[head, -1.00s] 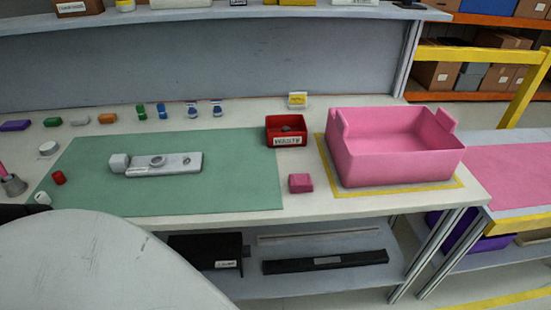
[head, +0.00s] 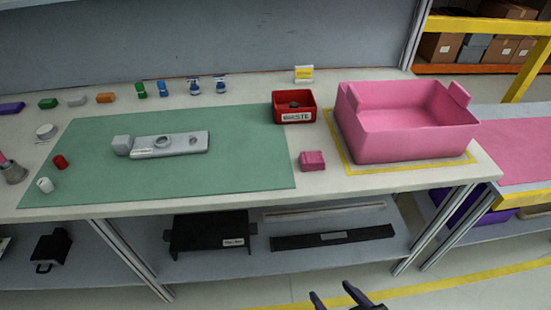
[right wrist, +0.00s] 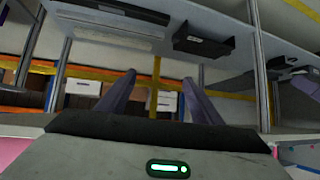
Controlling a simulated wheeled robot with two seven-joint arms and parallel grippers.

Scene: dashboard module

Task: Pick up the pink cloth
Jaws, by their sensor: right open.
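The pink cloth (head: 312,161) is a small folded block. It lies on the white worktop in the head view, between the green mat and the large pink bin. My right gripper (head: 338,298) shows at the bottom edge of the head view, in front of and below the worktop, well apart from the cloth. Its two dark fingers are spread with nothing between them; they also show apart in the right wrist view (right wrist: 155,95). The cloth does not show in the right wrist view. My left gripper is out of view.
A pink bin (head: 405,140) stands right of the cloth inside a yellow outline. A red box (head: 294,116) with a label stands just behind the cloth. The green mat (head: 240,172) carries a grey part (head: 168,145). A lower shelf (head: 345,258) holds dark items below the worktop.

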